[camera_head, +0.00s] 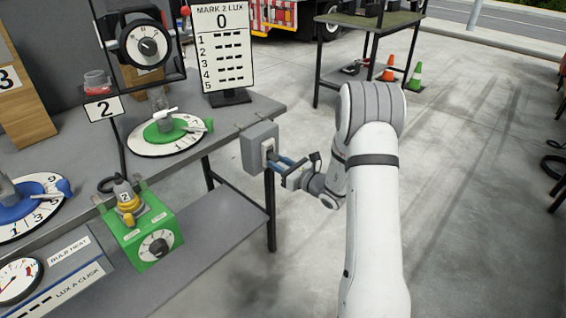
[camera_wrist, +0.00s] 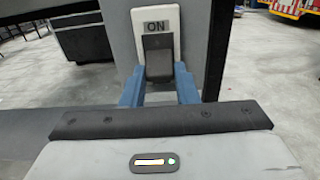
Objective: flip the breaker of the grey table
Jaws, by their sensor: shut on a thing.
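The breaker is a grey box (camera_head: 259,147) on the end of the grey table (camera_head: 232,118), with a light switch plate facing right. In the wrist view the plate reads "ON" (camera_wrist: 156,27) above a dark lever (camera_wrist: 158,62). My gripper (camera_head: 277,163) reaches the switch from the right. In the wrist view its two blue fingers (camera_wrist: 158,80) stand on either side of the dark lever and are shut on it. The lever's lower part is hidden between the fingers and behind the gripper body.
The grey table carries a green dial (camera_head: 178,132), a score sign reading "MARK 2 LUX 0" (camera_head: 222,45) and a green box (camera_head: 143,232). Orange and green cones (camera_head: 389,68) stand by a second table (camera_head: 375,20).

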